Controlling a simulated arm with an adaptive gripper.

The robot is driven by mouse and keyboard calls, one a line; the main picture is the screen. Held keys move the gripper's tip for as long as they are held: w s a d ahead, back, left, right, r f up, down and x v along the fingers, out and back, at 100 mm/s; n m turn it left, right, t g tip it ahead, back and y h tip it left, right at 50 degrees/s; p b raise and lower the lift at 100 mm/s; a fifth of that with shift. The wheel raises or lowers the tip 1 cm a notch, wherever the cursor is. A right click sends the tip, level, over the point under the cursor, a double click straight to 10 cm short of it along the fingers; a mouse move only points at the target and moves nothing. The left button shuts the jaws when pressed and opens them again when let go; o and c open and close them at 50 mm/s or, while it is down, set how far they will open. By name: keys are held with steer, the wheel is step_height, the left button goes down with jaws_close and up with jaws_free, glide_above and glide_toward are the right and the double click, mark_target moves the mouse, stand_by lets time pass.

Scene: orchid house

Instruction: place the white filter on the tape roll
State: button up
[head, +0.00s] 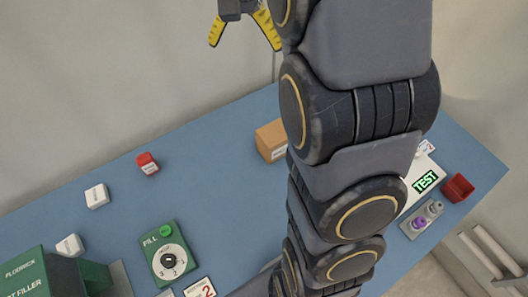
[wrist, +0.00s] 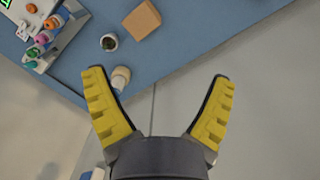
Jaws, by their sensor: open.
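My gripper (head: 245,46) is raised at the top of the head view, with its yellow fingers spread and nothing between them. In the wrist view the open fingers (wrist: 160,76) point toward the blue table's edge. I cannot clearly make out a white filter or a tape roll. A small white round thing with a dark inside (wrist: 109,42) stands on the table in the wrist view. A pale jar-like thing (wrist: 121,78) is beside the left finger, nearer the edge. My arm hides much of the table's right half in the head view.
The blue table (head: 215,150) holds white blocks (head: 97,196), a red block (head: 147,163) and a brown box (head: 271,140). A green FILL dial box (head: 170,254) stands in front. A red bin (head: 458,188) and TEST panel (head: 426,182) are right. A rack (wrist: 40,42) holds colored items.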

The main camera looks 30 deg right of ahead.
steer(key=s+a+f+n, duration=0.2)
steer(key=s+a+n, duration=0.2)
steer(key=s, duration=0.7)
steer(key=s+a+f+n, duration=0.2)
steer(key=s+a+n, duration=0.2)
steer(key=s+a, duration=0.3)
steer(key=s, duration=0.5)
steer(key=shift+s+a+n+g, duration=0.2)
steer(key=shift+s+n+g, duration=0.1)
